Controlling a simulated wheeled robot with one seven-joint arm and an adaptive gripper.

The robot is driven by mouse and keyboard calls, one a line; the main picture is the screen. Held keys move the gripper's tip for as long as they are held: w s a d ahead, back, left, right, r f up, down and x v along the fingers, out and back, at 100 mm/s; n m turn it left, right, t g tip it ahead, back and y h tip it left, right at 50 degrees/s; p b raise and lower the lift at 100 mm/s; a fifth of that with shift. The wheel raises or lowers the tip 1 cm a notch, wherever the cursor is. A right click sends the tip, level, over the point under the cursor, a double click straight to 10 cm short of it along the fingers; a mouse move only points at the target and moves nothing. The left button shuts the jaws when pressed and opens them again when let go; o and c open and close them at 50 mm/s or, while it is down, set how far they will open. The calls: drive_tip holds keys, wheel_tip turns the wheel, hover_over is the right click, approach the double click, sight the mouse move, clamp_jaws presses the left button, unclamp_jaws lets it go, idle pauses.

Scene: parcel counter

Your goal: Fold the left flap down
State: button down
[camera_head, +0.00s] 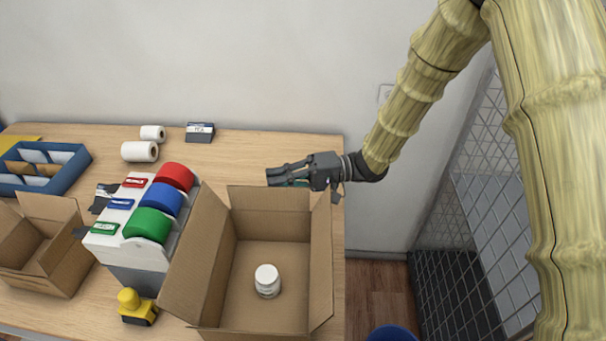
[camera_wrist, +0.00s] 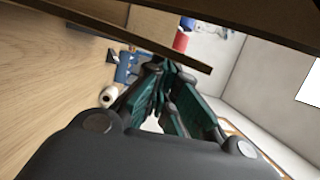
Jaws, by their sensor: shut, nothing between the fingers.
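The open cardboard box (camera_head: 268,235) stands at the right end of the counter in the head view. Its left flap (camera_head: 195,255) is raised and leans outward to the left. A white jar (camera_head: 267,281) stands upright inside the box. My gripper (camera_head: 270,177) is shut and empty, just behind and above the box's back edge, its fingers pointing left. In the wrist view, the dark green fingers (camera_wrist: 165,85) show close together, with brown panels above them; I cannot tell which part of the box these are.
A tape dispenser (camera_head: 128,257) with red, blue and green rolls stands left of the box, close to the left flap. A yellow-and-black object (camera_head: 136,306) sits before it. A smaller open box (camera_head: 40,245) is farther left. White rolls (camera_head: 140,151) lie behind.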

drive_tip(key=shift+s+r+n+p, duration=0.2)
drive_tip(key=shift+s+n+p, duration=0.15)
drive_tip(key=shift+s+n, duration=0.2)
drive_tip(key=shift+s+r+n+p, duration=0.2)
drive_tip(key=shift+s+n+p, duration=0.1)
drive_tip(key=shift+s+n, duration=0.25)
drive_tip(key=shift+s+d, duration=0.1)
drive_tip(key=shift+d, duration=0.05)
